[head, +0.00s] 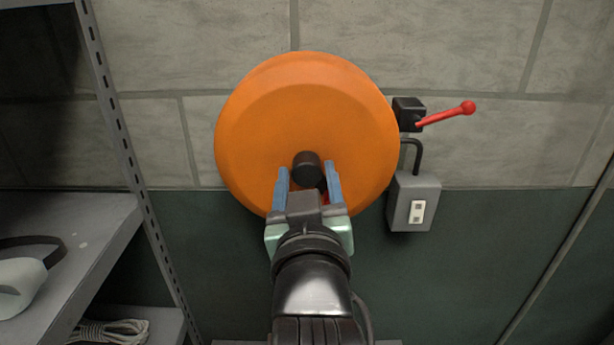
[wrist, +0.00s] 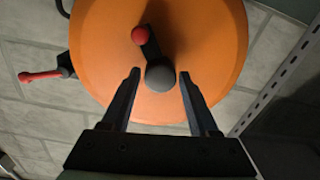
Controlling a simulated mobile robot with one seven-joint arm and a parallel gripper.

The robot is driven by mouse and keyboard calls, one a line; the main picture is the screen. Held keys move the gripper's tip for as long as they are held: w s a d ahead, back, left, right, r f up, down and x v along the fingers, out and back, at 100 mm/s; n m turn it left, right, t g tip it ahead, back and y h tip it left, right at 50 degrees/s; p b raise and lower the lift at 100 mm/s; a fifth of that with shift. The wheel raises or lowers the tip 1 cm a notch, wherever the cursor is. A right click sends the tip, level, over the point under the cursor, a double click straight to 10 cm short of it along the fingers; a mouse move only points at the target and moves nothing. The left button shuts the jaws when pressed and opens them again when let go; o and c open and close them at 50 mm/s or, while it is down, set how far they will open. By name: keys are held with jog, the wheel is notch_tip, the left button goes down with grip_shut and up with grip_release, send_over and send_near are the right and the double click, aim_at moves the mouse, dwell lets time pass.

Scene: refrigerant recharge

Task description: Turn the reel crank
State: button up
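The orange reel (head: 265,115) is a large round disc on the wall, and it fills the top of the wrist view (wrist: 110,70). Its crank shows in the wrist view as a short dark arm (wrist: 149,50) between a red knob (wrist: 139,34) and a rounded dark grey end (wrist: 160,78). In the head view this dark cylinder (head: 307,168) stands out from the disc; the red part is mostly hidden behind my gripper. My gripper (head: 307,167) is open, its blue fingers on either side of the dark cylinder, with gaps showing. It also shows in the wrist view (wrist: 160,73).
Right of the reel are a black block with a red lever (head: 445,115) and a grey switch box (head: 415,203) with a cable. At left stands a metal shelf (head: 95,215) holding a pale item with a dark strap (head: 25,275) and coiled rope (head: 108,331).

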grip_shut()
jog(key=shift+m, duration=0.6)
jog(key=shift+o, duration=1.9)
grip_release()
jog(key=shift+s, duration=0.1)
jog(key=shift+s+f+b, duration=0.1)
jog(key=shift+s+b, duration=0.2)
jog(key=s+p, duration=1.1)
jog(key=s, duration=0.1)
jog(key=shift+d+p, duration=0.15)
jog(key=shift+p, duration=0.25)
